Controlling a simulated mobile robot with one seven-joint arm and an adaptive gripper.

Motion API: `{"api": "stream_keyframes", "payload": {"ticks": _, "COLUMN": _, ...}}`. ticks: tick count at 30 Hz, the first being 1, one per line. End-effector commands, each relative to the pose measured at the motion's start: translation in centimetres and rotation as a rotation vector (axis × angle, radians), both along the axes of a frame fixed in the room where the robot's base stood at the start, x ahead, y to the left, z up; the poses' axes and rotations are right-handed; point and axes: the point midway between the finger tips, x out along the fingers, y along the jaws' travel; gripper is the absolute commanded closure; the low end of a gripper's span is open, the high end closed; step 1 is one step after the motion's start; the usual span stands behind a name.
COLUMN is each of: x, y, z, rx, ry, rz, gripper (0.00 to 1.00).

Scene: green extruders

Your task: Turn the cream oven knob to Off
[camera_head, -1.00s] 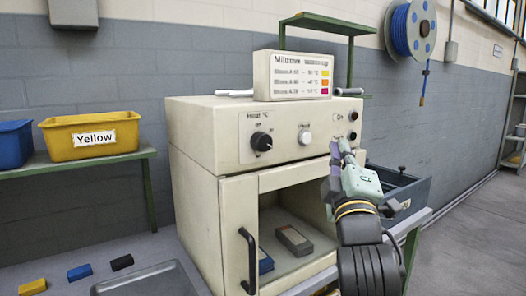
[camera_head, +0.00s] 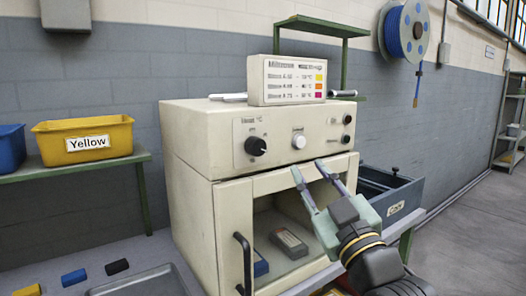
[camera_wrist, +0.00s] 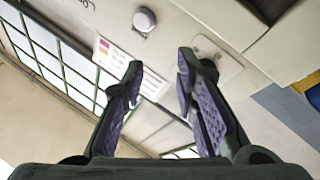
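The cream knob (camera_head: 298,140) sits on the front control panel of the cream oven (camera_head: 190,140), right of a black knob (camera_head: 256,146). The cream knob also shows in the wrist view (camera_wrist: 144,20), beyond the fingertips. Its pointer and markings are too small to read. My gripper (camera_head: 309,169) is open and empty, its fingertips below the cream knob in the head view and apart from it. In the wrist view my gripper (camera_wrist: 161,62) has its two purple-padded fingers spread, with nothing between them.
Two small black knobs (camera_head: 347,129) are at the panel's right end. A sign (camera_head: 287,80) stands on the oven top. Below the panel, the oven compartment holds a grey block (camera_head: 289,243).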

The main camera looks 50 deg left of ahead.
Motion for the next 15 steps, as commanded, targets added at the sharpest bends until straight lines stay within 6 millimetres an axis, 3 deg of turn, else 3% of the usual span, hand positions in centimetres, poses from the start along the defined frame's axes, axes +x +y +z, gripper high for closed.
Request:
{"api": "stream_keyframes", "payload": {"ticks": 3, "x": -3.1, "y": -0.9, "z": -0.6, "rx": 0.065, "ry": 0.197, "rz": 0.222, "gripper": 0.63}}
{"api": "stream_keyframes", "payload": {"ticks": 6, "x": -4.8, "y": -1.5, "z": -0.9, "rx": 0.086, "ry": 0.297, "rz": 0.339, "gripper": 0.56}}
{"api": "stream_keyframes", "payload": {"ticks": 11, "x": -5.6, "y": -1.0, "z": -0.6, "rx": 0.093, "ry": 0.346, "rz": 0.395, "gripper": 0.50}}
{"api": "stream_keyframes", "payload": {"ticks": 15, "x": -5.4, "y": 1.0, "z": 0.3, "rx": 0.093, "ry": 0.344, "rz": 0.395, "gripper": 0.50}}
